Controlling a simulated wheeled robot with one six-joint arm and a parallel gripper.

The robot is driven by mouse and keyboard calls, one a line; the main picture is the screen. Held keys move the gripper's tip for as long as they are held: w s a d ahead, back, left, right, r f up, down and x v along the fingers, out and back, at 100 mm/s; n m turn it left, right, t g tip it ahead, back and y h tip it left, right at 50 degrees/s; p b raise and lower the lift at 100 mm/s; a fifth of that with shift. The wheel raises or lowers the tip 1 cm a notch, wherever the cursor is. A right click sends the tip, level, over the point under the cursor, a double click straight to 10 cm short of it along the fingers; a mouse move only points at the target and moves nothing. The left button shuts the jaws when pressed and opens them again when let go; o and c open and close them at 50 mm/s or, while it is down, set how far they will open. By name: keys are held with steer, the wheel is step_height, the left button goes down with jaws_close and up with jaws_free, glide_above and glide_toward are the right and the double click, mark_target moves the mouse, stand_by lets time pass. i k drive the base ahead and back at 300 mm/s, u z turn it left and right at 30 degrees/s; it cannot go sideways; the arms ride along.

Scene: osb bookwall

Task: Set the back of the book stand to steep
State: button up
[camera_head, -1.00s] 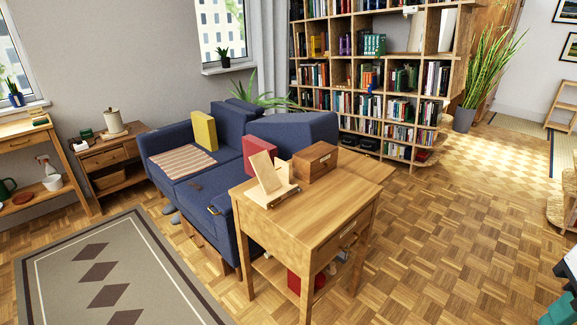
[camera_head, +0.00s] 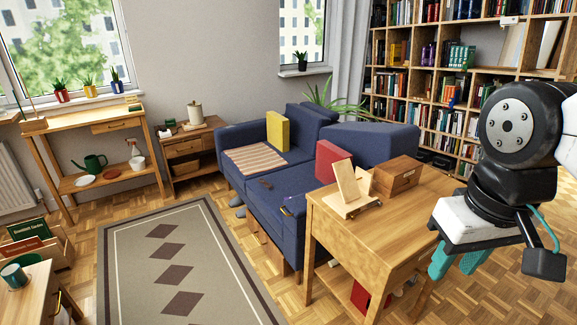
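The book stand (camera_head: 348,190) is a pale wooden stand on the left part of the wooden side table's top (camera_head: 395,220). Its back board leans and no book rests on it. Its exact angle setting is too small to tell. My gripper (camera_head: 457,262) has teal fingers and hangs at the right, in front of the side table's right side and apart from the stand. The two fingers show a gap between them, with nothing seen in it.
A wooden box (camera_head: 397,176) stands on the table just right of the stand. A blue sofa (camera_head: 270,200) with a red cushion (camera_head: 329,161) and a yellow cushion (camera_head: 278,130) is behind. A bookwall (camera_head: 430,75) fills the back right. A patterned rug (camera_head: 135,265) lies at left.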

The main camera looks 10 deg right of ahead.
mark_target(345, 175)
steer(key=u, duration=0.2)
steer(key=i, duration=1.15)
steer(key=z, duration=0.5)
